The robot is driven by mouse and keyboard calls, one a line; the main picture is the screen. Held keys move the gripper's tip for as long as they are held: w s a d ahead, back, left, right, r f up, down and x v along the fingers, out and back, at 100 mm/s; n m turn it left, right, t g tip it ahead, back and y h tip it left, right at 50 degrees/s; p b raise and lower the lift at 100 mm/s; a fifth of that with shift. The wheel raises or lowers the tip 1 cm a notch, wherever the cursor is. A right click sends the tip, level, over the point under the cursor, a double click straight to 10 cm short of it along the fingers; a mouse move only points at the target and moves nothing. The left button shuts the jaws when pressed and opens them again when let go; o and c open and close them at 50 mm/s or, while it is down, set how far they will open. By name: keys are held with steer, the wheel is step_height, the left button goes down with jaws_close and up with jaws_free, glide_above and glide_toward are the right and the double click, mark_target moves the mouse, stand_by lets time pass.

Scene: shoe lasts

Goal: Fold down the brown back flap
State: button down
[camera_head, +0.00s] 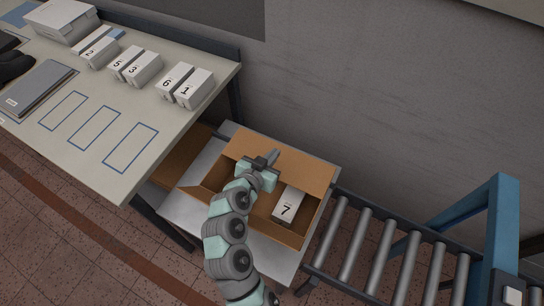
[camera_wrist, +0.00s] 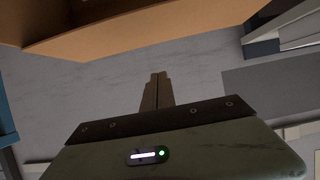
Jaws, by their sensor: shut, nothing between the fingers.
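The brown back flap (camera_head: 290,166) of an open cardboard box (camera_head: 296,239) stands raised along the box's wall side. My gripper (camera_head: 274,156) is shut and empty, with its fingertips in front of this flap in the head view. I cannot tell whether they touch it. A white carton marked 7 (camera_head: 289,206) is inside the box, toward the right. My arm hides part of the box's left and front. In the wrist view, my shut fingertips (camera_wrist: 158,80) point at the grey background, and brown cardboard (camera_wrist: 150,28) crosses the top.
The box sits on a grey stand (camera_head: 185,209). A roller conveyor (camera_head: 385,250) with a blue frame (camera_head: 492,235) is at the right. A worktable (camera_head: 60,135) with several numbered white cartons is at the left. A grey wall (camera_head: 390,100) rises behind.

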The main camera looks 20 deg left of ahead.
steer(key=shift+w+f, duration=0.15)
steer(key=shift+w, duration=0.25)
step_height(320, 180, up, 20)
steer(key=shift+p, duration=0.4)
steer(key=shift+s, duration=0.1)
